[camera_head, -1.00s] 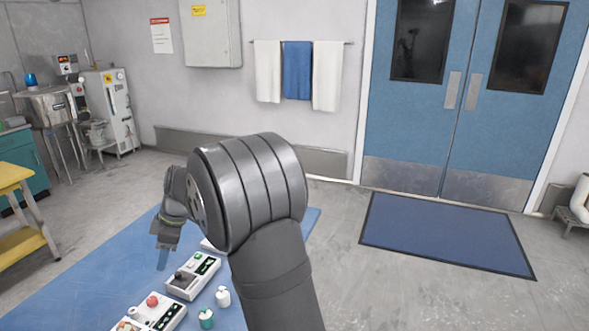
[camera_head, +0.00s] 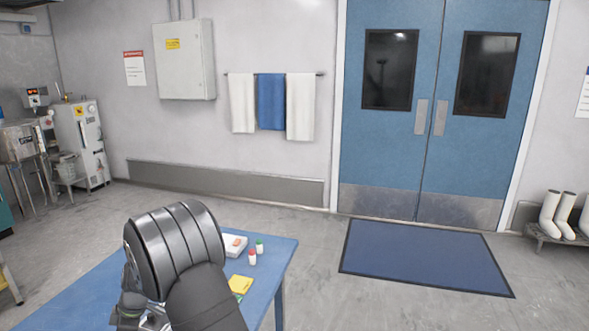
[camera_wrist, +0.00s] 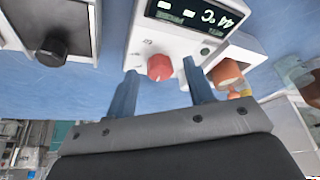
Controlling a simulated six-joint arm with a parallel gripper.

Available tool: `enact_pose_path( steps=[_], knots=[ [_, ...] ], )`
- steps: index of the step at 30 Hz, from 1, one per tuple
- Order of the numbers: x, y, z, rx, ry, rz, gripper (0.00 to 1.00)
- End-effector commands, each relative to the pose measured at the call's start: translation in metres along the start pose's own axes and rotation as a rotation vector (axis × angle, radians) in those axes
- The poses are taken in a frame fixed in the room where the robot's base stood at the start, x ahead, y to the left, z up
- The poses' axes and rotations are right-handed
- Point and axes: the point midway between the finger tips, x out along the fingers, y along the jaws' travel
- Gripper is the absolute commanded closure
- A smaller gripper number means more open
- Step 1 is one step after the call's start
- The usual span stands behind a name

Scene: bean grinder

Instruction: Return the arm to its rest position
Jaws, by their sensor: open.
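My gripper (camera_wrist: 160,70) shows in the wrist view with its two blue fingers apart and nothing held between them. A white device with a red knob (camera_wrist: 160,67) and a lit display (camera_wrist: 198,14) reading 44 °C lies beyond the fingertips. The knob appears between the fingers, but I cannot tell how far off it is. In the head view my arm fills the lower left, and its bulky joint and the frame edge hide most of the gripper. I cannot make out the fingers there.
A blue table (camera_head: 262,262) carries a white box (camera_head: 234,244), a yellow item (camera_head: 240,285) and two small bottles, red-capped and green-capped. The wrist view shows a black-knobbed device (camera_wrist: 52,50) at left. A dark blue mat (camera_head: 425,257) lies before the blue doors. Floor right of the table is clear.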

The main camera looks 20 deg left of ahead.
Motion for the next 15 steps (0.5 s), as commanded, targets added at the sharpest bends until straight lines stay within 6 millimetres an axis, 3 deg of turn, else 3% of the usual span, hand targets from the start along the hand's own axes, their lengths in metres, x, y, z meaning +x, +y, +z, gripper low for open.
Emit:
enact_pose_path(
  steps=[10, 15],
  knots=[
    [-0.001, 0.0, 0.0, 0.0, 0.0, 0.001, 0.51],
    [-0.015, 0.001, 0.0, 0.0, 0.001, 0.003, 0.51]
  ],
)
